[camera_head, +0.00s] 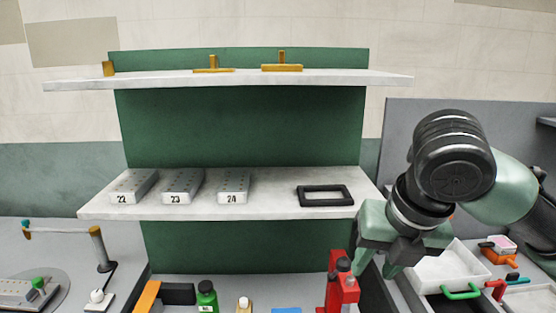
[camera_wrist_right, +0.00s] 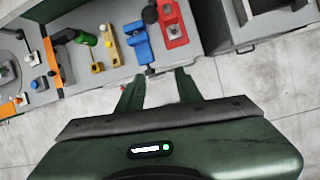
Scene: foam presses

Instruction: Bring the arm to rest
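My right arm comes in from the right in the head view. Its green gripper (camera_head: 375,268) points down in front of the lower right of the shelf unit, close to a red press (camera_head: 341,292). In the right wrist view the two fingers of this gripper (camera_wrist_right: 160,88) are apart, with only grey floor between them, so it is open and empty. The red press (camera_wrist_right: 172,22) and a blue press (camera_wrist_right: 138,42) stand on the bench beyond the fingertips. My left arm and gripper are not in view.
A white shelf (camera_head: 275,203) holds blocks marked 22 (camera_head: 122,198), 23 (camera_head: 174,199) and 24 (camera_head: 231,199) and a black frame (camera_head: 325,205). A white tray (camera_head: 437,271) stands beside my right gripper. Open floor (camera_wrist_right: 270,78) shows below the bench in the wrist view.

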